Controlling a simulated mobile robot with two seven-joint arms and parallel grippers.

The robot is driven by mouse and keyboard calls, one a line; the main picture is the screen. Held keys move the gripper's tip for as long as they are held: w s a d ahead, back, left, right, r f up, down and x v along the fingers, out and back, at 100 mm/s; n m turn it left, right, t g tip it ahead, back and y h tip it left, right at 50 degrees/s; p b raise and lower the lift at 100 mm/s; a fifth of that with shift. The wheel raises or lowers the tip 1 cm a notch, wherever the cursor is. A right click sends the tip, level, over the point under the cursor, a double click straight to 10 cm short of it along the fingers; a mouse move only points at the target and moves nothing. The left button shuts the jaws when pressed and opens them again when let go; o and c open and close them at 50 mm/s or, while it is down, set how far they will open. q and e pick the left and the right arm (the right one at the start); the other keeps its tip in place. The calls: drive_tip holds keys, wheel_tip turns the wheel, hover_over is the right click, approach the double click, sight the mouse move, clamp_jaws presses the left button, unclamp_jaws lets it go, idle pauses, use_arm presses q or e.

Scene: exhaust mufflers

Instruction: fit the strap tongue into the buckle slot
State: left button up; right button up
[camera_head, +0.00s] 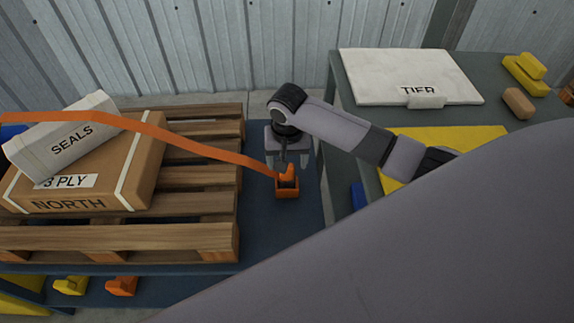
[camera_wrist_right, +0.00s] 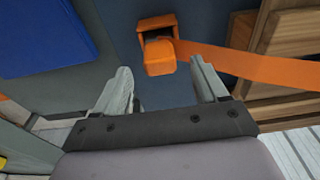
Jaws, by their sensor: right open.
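The orange strap (camera_head: 185,147) runs from the left over the boxes down to its tongue (camera_head: 287,173). The tongue is at the orange buckle (camera_head: 288,190), which sits on the blue surface right of the pallet. In the right wrist view the tongue (camera_wrist_right: 160,58) overlaps the mouth of the buckle (camera_wrist_right: 156,24), and a dark opening shows beside it. I cannot tell how far it is in the slot. My right gripper (camera_head: 288,163) is above the buckle, pointing down. Its fingers (camera_wrist_right: 160,68) are apart on either side of the tongue, not closed on it. My left gripper is not in view.
A wooden pallet (camera_head: 205,205) carries a cardboard box (camera_head: 140,165) and a white SEALS box (camera_head: 95,125). At right a grey table (camera_head: 345,130) holds a white TIER slab (camera_head: 400,75) and a yellow sheet (camera_head: 450,138). My own arm covers the lower right.

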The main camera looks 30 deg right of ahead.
wheel_tip(320, 180, up, 7)
drive_tip(key=s+a+f+n+t+y, duration=0.45)
drive_tip(key=s+a+f, duration=0.2)
drive_tip(key=a, duration=0.35)
drive_tip(key=s+d+f+n+t, duration=0.1)
drive_tip(key=s+d+f, duration=0.1)
drive_tip(key=s, duration=0.2)
drive_tip(key=s+d+f+t+h, duration=0.1)
drive_tip(key=s+f+t, duration=0.1)
drive_tip(key=s, duration=0.2)
drive_tip(key=s+d+f+n+t+p, duration=0.1)
drive_tip(key=s+d+f, duration=0.1)
drive_tip(key=s, duration=0.2)
drive_tip(key=shift+s+d+f+n+t+h, duration=0.15)
drive_tip(key=shift+s+d+n+t+h, duration=0.1)
drive_tip(key=shift+d+n+t, duration=0.1)
drive_tip(key=shift+s+d, duration=0.2)
drive_tip(key=shift+s, duration=0.2)
